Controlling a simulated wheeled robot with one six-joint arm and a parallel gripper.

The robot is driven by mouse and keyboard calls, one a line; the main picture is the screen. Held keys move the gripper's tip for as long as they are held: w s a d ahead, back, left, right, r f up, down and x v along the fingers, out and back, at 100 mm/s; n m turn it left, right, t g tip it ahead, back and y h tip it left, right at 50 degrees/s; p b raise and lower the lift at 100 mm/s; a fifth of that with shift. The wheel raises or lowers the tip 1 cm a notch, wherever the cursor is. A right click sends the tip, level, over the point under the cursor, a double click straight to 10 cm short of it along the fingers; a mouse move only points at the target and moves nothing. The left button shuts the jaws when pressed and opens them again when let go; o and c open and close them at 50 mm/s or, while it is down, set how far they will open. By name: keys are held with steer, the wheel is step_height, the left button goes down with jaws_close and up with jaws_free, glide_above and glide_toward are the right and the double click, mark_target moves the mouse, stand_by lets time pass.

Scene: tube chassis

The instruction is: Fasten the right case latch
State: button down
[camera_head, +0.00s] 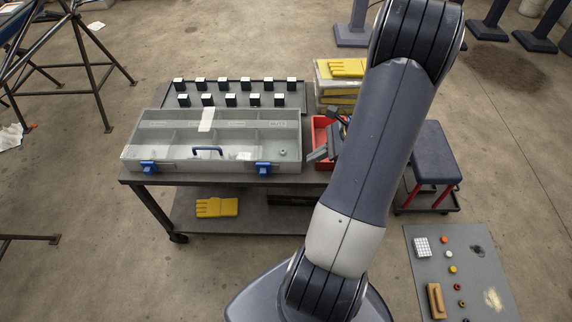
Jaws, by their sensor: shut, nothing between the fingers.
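The grey case (128,152) with a clear lid lies on top of the cart, its front facing me. The lid looks down. The blue right latch (263,168) is on the case's front, toward the right end.
Black blocks stand in rows on a tray (233,83) behind the case. Clear boxes with yellow gloves (346,67) stand at the back right.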

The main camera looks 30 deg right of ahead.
mark_target(261, 171)
steer(key=b+x, duration=0.1)
steer(key=x, duration=0.9)
steer(key=shift+b, duration=0.3)
steer(key=shift+w+a+r, duration=0.1)
steer(key=shift+w+a, duration=0.3)
steer(key=shift+a, duration=0.2)
steer(key=shift+w+a, duration=0.45)
steer(key=shift+a, duration=0.2)
steer(key=shift+w+a, duration=0.25)
steer(key=shift+a, duration=0.1)
steer(key=shift+w+a+b, duration=0.2)
steer(key=shift+w+a, duration=0.35)
steer(key=shift+a, duration=0.25)
steer(key=shift+w+a+b, duration=0.15)
steer(key=shift+w+a, duration=0.4)
steer(key=shift+a, duration=0.25)
